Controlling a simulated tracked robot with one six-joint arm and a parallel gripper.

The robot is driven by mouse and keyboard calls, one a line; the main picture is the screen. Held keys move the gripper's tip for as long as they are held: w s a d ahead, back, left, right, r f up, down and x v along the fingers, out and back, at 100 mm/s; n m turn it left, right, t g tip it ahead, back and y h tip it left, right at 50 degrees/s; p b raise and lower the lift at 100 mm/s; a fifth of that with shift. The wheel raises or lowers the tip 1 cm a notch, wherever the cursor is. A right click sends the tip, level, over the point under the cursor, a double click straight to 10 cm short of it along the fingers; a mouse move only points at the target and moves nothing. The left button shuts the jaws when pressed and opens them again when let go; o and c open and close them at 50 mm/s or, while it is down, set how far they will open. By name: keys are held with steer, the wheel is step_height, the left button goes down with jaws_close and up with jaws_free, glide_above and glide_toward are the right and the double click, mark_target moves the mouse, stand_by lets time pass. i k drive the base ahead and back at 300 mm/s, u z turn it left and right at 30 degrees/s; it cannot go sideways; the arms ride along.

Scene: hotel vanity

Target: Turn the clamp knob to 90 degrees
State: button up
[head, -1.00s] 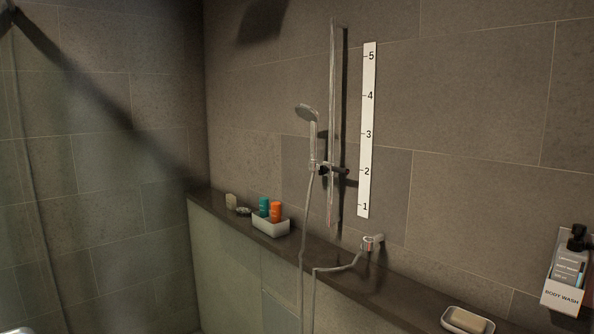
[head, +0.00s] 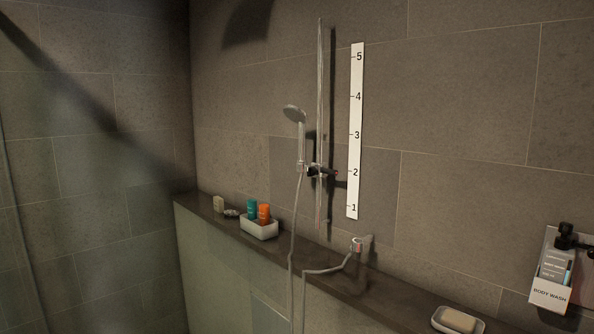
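The knob's exact angle is too small to read. The hand shower (head: 297,125) sits in the clamp on the rail's left, head up, with its hose (head: 293,240) hanging down. My gripper is not in view.
A stone ledge (head: 275,257) runs below the rail. A body wash holder (head: 552,285) hangs at right.

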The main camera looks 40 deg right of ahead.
mark_target(312, 171)
steer(key=i, duration=0.9)
steer(key=z, duration=0.05)
